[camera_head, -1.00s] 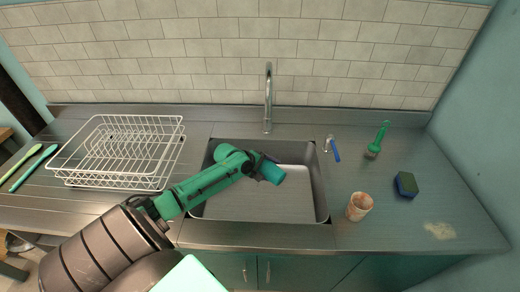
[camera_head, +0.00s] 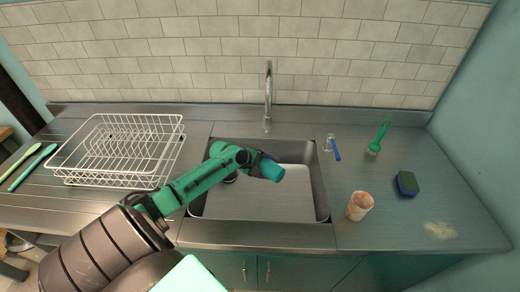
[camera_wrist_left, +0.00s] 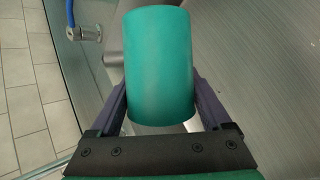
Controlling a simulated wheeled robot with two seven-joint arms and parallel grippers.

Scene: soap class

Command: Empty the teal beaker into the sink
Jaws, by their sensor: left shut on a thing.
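The teal beaker (camera_head: 271,171) is over the sink (camera_head: 322,190) in the head view, lying nearly on its side with one end toward the right. My left gripper (camera_head: 258,164) is shut on it. In the left wrist view the beaker (camera_wrist_left: 159,65) sits between the two fingers of my left gripper (camera_wrist_left: 160,105). The beaker's inside is hidden, and I see no liquid leaving it. My right gripper is not in view.
The tap (camera_head: 268,98) stands behind the sink. A white dish rack (camera_head: 120,150) is on the left. On the right are a stained cup (camera_head: 360,206), a blue-handled tool (camera_head: 336,152), a green brush (camera_head: 379,137) and a sponge (camera_head: 407,184).

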